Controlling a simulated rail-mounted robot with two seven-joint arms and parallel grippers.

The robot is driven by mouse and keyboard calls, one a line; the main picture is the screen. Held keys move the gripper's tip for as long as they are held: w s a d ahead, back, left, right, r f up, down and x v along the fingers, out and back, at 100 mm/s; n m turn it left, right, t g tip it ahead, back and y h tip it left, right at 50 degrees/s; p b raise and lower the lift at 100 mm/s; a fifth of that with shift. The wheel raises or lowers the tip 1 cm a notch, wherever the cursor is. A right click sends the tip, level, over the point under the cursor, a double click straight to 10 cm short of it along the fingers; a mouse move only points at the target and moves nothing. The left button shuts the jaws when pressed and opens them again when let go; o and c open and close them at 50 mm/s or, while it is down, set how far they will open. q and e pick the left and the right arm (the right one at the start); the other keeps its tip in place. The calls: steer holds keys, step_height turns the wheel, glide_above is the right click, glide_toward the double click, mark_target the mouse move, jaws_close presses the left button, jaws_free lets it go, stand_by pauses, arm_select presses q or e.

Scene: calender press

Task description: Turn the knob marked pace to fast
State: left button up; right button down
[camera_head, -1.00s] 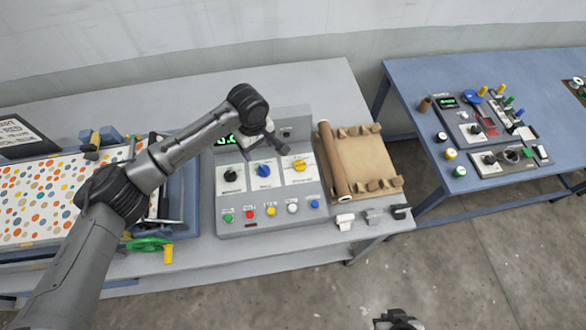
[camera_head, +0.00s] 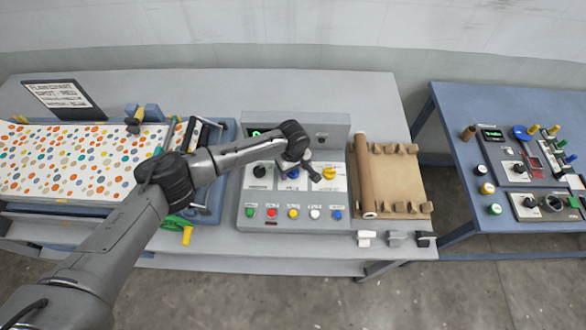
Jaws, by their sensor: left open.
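A grey control panel (camera_head: 340,200) stands on the table, with a black knob (camera_head: 260,170), a blue knob (camera_head: 293,174) and a yellow knob (camera_head: 329,173) on white plates. The labels under the knobs are too small to read, so I cannot tell which is marked pace. My left gripper (camera_head: 302,166) is open, pointing down over the blue knob and partly covering it. I cannot tell whether its fingers touch the knob. My right gripper is out of view.
A row of coloured buttons (camera_head: 293,213) lies in front of the knobs. A brown roll (camera_head: 365,180) on a tan rack stands close on the right. A dotted sheet (camera_head: 70,160) and a sign (camera_head: 63,98) are at left. A blue table (camera_head: 455,120) with other controls stands at right.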

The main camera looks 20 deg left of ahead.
arm_select(q)
steer(key=shift+f, duration=0.35)
steer(key=shift+c, duration=0.4)
